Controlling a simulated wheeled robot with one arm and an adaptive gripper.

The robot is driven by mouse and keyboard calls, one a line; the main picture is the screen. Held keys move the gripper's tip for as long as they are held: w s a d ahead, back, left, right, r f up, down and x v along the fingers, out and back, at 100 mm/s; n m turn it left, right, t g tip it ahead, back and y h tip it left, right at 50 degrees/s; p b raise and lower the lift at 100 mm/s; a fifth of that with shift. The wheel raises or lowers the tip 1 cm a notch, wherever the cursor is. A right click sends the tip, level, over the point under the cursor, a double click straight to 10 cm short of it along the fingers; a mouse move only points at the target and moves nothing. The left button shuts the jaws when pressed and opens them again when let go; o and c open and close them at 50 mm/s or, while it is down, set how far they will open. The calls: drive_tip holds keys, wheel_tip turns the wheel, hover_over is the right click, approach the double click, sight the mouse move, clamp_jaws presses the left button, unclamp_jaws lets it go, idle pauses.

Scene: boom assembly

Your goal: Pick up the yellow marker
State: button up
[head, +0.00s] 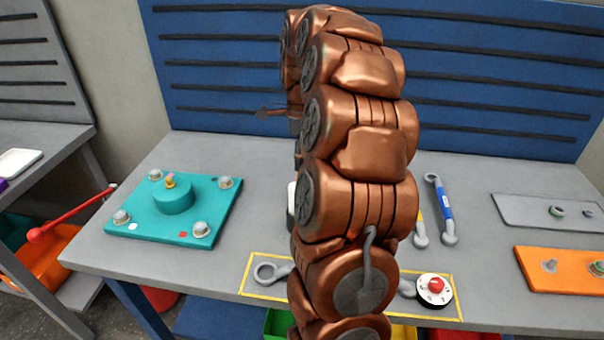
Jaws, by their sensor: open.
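I cannot clearly make out a yellow marker. A small yellow-orange piece (170,181) stands on top of the round teal block (174,197), which is on the teal plate at the left of the bench. A narrow yellow strip (419,213) shows just right of my copper arm, above a grey rounded end; most of it is hidden by the arm. My arm fills the middle of the head view from top to bottom and hides the bench behind it. My gripper does not show clearly.
The grey bench (265,190) has a blue slatted back panel (480,70). A yellow outline (245,272) surrounds a grey ring-ended part and a round dial with a red knob (435,286). A blue-handled tool (443,205), a grey plate (520,209) and an orange plate (530,280) lie right.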

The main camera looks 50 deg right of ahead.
wheel_tip(320, 180, down, 4)
drive_tip(key=shift+f+p, duration=0.1)
drive_tip(key=shift+p, duration=0.45)
clamp_jaws()
